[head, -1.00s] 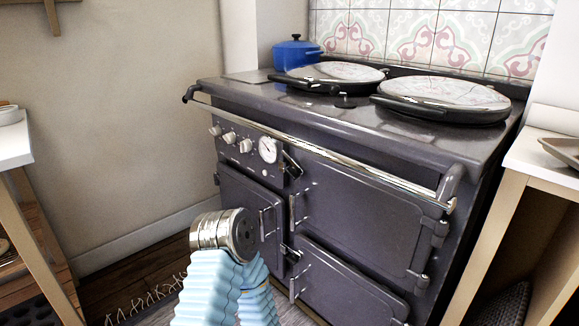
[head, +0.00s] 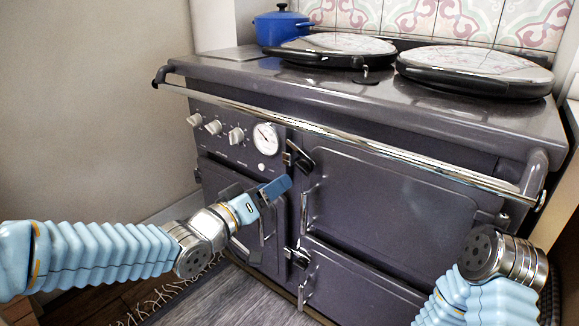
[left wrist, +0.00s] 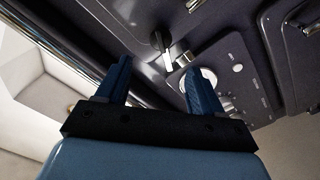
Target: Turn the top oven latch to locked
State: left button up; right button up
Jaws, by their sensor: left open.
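The top oven latch (head: 299,158), a dark lever on a bright mount, sits at the upper left edge of the top oven door (head: 385,195). Its lever appears slanted in the head view. My left gripper (head: 284,186) is below and slightly left of the latch, apart from it in the picture. In the left wrist view the gripper (left wrist: 157,80) is open, blue fingers spread with nothing between them. The latch (left wrist: 158,45) shows beyond the fingertips. My right arm enters at lower right in the head view; its gripper is not visible.
A chrome rail (head: 340,137) runs along the stove front above the latch. A round gauge (head: 266,138) and white knobs (head: 214,127) are left of it. A lower latch (head: 298,257) and upright door handle (head: 305,210) are below. A blue pot (head: 283,27) stands on top.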

aim_at(301, 169)
pick_arm(q)
jog(key=x, duration=1.2)
jog(key=shift+f, duration=0.1)
